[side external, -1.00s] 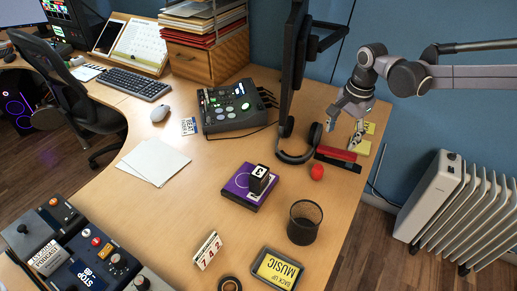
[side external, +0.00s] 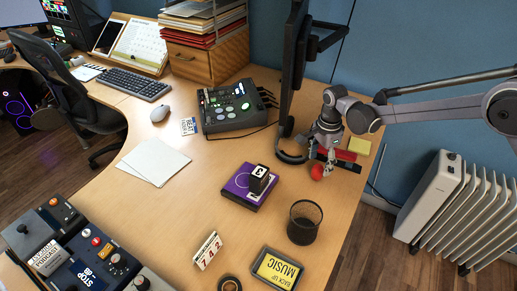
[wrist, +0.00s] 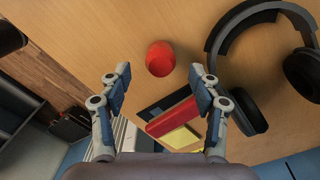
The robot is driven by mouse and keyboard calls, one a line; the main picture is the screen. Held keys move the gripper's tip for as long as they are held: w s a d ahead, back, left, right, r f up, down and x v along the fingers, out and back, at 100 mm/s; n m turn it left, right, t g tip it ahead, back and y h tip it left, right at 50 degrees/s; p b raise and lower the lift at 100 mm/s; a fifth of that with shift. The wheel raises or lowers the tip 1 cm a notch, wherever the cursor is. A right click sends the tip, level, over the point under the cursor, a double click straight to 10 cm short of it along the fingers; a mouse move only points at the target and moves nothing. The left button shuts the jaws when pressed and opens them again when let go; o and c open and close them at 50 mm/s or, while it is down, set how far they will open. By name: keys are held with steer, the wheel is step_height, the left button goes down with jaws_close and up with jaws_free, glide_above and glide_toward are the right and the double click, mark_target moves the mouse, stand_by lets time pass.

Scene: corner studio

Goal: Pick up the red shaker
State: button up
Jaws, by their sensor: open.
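The red shaker (side external: 317,172) is a small rounded red object on the wooden desk. In the wrist view the shaker (wrist: 160,58) is at the top centre, beyond the fingertips and roughly in line with the gap between them. My gripper (side external: 322,165) is just above and behind the shaker in the side view, and its fingers partly overlap the shaker there. In the wrist view my gripper (wrist: 160,82) is open, with nothing between its fingers.
A red bar-shaped object (wrist: 173,117) lies near yellow notes (wrist: 180,138). Black headphones (wrist: 262,12) lie close by. The monitor (side external: 296,65) stands to the left. A mesh cup (side external: 303,222) and purple box (side external: 240,188) are nearer the camera, with bare desk between.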

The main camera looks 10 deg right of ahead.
mark_target(319, 167)
steer(key=shift+a+f, duration=0.1)
steer(key=shift+f, duration=2.25)
steer(key=c, duration=1.2)
